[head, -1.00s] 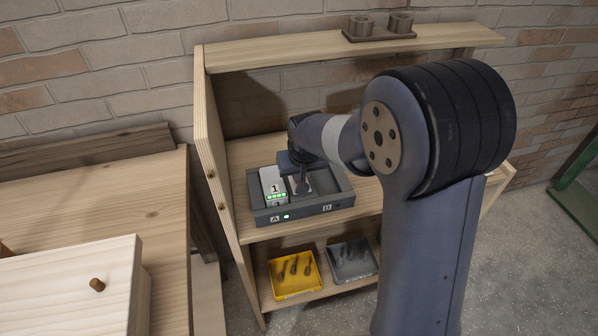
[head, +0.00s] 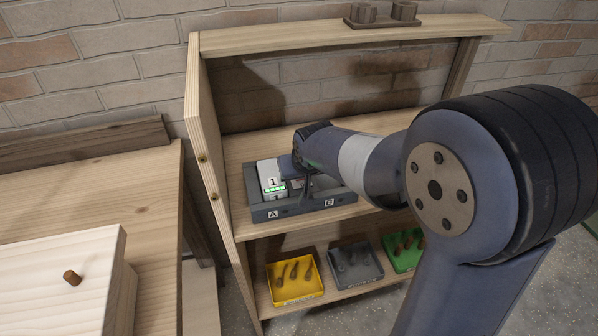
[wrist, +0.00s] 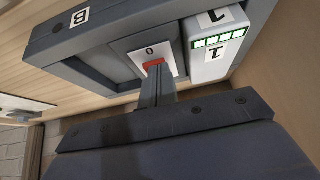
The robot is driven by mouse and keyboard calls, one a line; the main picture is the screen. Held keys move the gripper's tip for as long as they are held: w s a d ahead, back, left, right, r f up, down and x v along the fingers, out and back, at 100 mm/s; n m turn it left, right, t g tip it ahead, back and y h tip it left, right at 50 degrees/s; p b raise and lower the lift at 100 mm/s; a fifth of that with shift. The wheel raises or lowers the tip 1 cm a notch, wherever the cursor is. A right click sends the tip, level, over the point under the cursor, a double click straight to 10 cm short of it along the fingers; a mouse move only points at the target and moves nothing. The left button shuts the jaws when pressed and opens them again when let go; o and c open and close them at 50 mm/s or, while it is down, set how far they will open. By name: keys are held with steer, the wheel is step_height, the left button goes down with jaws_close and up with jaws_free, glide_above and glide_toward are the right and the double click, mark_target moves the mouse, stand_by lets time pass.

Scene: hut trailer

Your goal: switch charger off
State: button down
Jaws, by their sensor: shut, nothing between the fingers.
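The charger (head: 285,211) is a dark grey tray on the upper shelf, with bays marked A and B. A white battery marked 1 (head: 270,177) with lit green bars sits in bay A; it also shows in the wrist view (wrist: 214,50). Beside it in the wrist view is a white plate (wrist: 133,55) marked 0 with a red switch (wrist: 153,63). My gripper (wrist: 155,78) is shut and empty, its tips at the red switch, hiding part of it. I cannot tell whether they touch. No green light shows beside the A label in the head view.
Yellow (head: 294,281), grey (head: 355,264) and green (head: 402,252) trays stand on the lower shelf. The shelf's side panel (head: 208,150) rises close to the charger's left. A wooden table (head: 150,190) stands further left.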

steer(key=shift+w+r, duration=0.2)
steer(key=shift+w+a+r+p, duration=0.25)
steer(key=shift+w+p, duration=0.1)
steer(key=shift+w, duration=0.25)
steer(key=shift+r, duration=0.1)
steer(key=shift+r+p, duration=0.3)
step_height(320, 180, up, 4)
steer(key=p, duration=0.3)
steer(key=s+d+r+b, duration=0.1)
steer(key=s+d+r, duration=0.1)
steer(key=s+r, duration=0.4)
steer(key=shift+s+r+b, duration=0.15)
steer(key=shift+s+b, duration=0.25)
steer(key=shift+s, duration=0.05)
